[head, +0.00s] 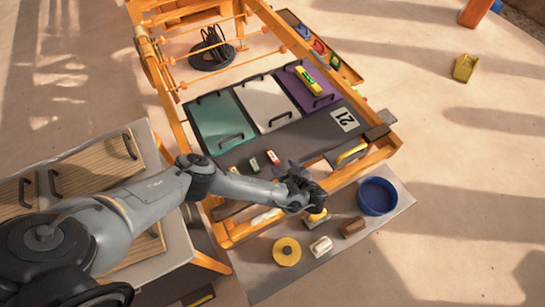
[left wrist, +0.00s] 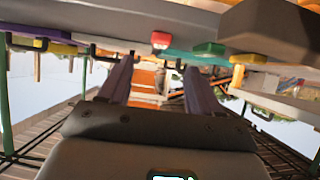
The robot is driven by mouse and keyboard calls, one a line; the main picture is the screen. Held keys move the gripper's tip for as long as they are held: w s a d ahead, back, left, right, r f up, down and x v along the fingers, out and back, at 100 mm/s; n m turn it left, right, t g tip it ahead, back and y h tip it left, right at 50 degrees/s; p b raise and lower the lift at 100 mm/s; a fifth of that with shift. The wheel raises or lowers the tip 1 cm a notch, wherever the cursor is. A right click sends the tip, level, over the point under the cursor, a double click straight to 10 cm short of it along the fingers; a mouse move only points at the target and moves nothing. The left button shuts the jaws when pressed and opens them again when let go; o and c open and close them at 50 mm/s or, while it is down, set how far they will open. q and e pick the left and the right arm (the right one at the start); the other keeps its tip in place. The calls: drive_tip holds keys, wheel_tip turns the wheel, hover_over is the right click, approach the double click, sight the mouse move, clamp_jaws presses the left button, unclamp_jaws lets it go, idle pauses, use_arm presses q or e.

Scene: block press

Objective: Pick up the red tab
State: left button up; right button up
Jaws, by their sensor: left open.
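A small red tab (head: 272,157) with a pale side lies on the dark grey top of the bench, next to a green tab (head: 254,164). In the left wrist view the red tab (left wrist: 160,40) shows beyond the fingertips, between the lines of the two fingers, with the green tab (left wrist: 208,49) to its right. My left gripper (head: 288,166) is at the front edge of the bench top, just right of the red tab. Its two dark fingers (left wrist: 158,68) are apart with nothing between them. My right gripper is not in view.
Green, white and purple panels (head: 300,92) with black handles lie behind the tabs. A yellow-handled tool (head: 352,153) and a card marked 21 (head: 345,118) are to the right. A blue bowl (head: 377,196) and several small blocks stand on the front shelf (head: 262,270).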

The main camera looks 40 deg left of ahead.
sight(274, 158)
use_arm(q)
drive_tip(key=shift+b+x, duration=0.8)
drive_tip(key=shift+x, duration=3.3)
drive_tip(key=shift+s+f, duration=0.1)
drive_tip(key=c, duration=1.1)
